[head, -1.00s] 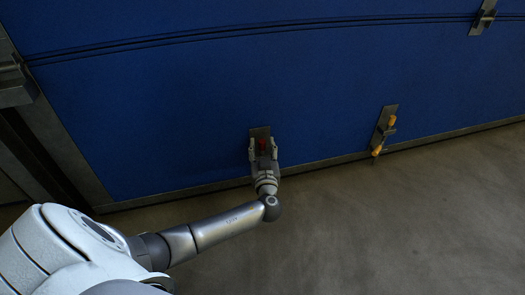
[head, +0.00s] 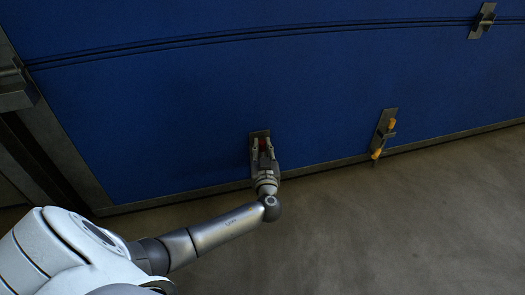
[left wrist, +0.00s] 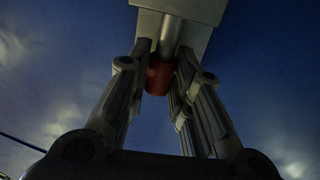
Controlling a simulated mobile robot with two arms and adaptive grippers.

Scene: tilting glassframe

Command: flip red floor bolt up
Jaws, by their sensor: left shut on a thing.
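The red floor bolt (head: 263,143) is on a grey plate (head: 260,133) low on the blue door. My left gripper (head: 264,147) is at the bolt, with its fingers on either side of the red part. In the left wrist view the red grip (left wrist: 160,76) shows between the two fingers of my left gripper (left wrist: 161,70), which are closed on it. A grey metal rod runs up from the red grip into a pale grey block. Part of the bolt is hidden by the fingers. My right gripper is not in view.
A second bolt with yellow parts (head: 378,153) is on a plate to the right on the door (head: 200,90). Metal fittings sit at the upper right (head: 482,20) and left edge. The grey floor (head: 390,230) in front is clear.

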